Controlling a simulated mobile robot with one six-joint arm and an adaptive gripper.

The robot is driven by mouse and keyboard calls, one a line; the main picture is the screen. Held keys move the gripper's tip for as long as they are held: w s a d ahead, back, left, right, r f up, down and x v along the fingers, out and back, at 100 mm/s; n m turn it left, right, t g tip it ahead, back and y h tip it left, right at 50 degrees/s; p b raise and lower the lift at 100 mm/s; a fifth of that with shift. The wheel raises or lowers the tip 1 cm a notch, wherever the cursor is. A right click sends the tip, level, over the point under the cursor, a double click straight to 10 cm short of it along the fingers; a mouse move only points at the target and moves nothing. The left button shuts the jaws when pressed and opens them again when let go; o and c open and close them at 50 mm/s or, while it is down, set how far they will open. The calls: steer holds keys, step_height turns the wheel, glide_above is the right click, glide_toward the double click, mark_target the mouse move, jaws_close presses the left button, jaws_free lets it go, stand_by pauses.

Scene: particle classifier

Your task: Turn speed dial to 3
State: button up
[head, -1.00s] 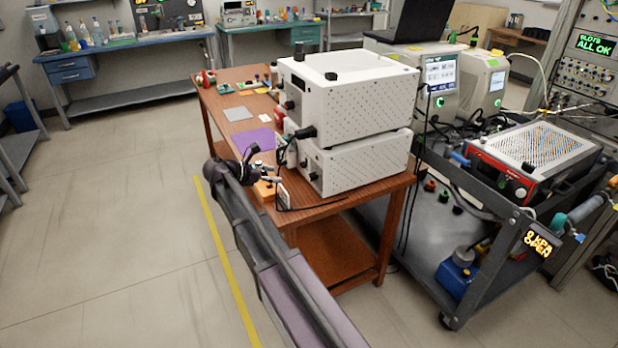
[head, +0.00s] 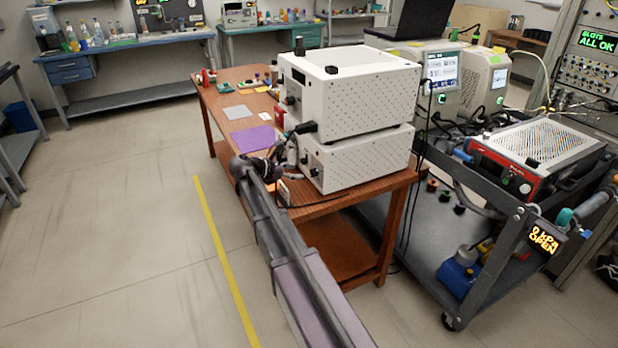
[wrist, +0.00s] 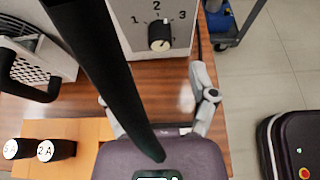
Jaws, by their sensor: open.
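The speed dial (wrist: 160,40) is a round black knob on a pale panel in the wrist view, with the marks 1, 2 and 3 around its upper side. A black bar crosses the wrist view and partly hides the left finger. In the head view my gripper is beside the lower white instrument (head: 365,162), largely hidden by my arm.
The upper white instrument (head: 365,95) is stacked on the lower one on the wooden table (head: 330,205). A black cable hangs by their fronts. Two black knobs (wrist: 45,150) stand on an orange block in the wrist view. A dark cart (head: 425,245) stands to the right.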

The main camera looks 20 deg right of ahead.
mark_target(310, 173)
steer(key=shift+b+x, duration=0.9)
steer(key=shift+x, duration=2.05)
jaws_close()
